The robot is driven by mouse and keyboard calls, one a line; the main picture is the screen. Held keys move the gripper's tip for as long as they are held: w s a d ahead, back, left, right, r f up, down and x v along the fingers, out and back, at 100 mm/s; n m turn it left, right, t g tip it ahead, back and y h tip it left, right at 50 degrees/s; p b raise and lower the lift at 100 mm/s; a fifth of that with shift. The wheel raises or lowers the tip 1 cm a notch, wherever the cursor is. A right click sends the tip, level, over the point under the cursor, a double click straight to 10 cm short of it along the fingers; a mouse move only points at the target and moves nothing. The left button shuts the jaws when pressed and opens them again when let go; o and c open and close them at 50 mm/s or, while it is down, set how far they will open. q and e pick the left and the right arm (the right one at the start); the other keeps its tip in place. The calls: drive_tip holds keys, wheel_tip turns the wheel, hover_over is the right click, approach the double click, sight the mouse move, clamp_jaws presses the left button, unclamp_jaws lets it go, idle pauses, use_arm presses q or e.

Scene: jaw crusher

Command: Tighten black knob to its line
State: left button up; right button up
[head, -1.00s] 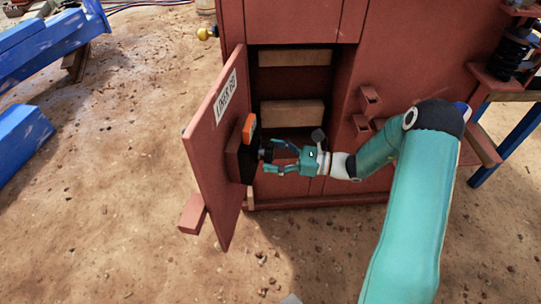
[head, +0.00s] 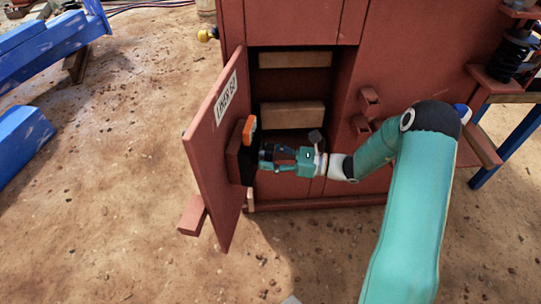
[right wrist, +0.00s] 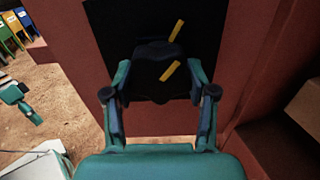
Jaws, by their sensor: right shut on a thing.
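The black knob (right wrist: 152,70) sits on a black panel (right wrist: 118,30) on the inner side of the open red door (head: 214,150). My right gripper (head: 266,157) is shut on the knob from the right. In the right wrist view its two fingers (right wrist: 160,85) stand on either side of the knob. One yellow mark lies on the knob and a second yellow line (right wrist: 176,30) lies above it. Both marks slant up to the right; the lower one slants more and sits slightly left. The knob's outline is dark and hard to make out. My left gripper is not in view.
An orange piece (head: 250,128) sits just above the knob on the door. The open red cabinet (head: 290,85) with pale blocks inside is behind my gripper. A red bracket (head: 370,98) sticks out to the right. Bare sandy ground (head: 110,200) lies left of the door.

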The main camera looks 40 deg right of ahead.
drive_tip(key=shift+r+m+p, duration=0.25)
drive_tip(key=shift+m+p, duration=0.55)
drive_tip(key=shift+p, duration=0.25)
drive_tip(key=m+p, duration=0.6)
drive_tip(key=shift+r, duration=0.1)
drive_tip(key=m+p, duration=0.2)
drive_tip(key=m, duration=0.2)
drive_tip(key=shift+s+a+p, duration=0.1)
drive_tip(key=shift+p, duration=0.3)
drive_tip(key=shift+m+p, duration=0.85)
drive_tip(key=shift+m, duration=1.35)
drive_tip(key=o, duration=1.2)
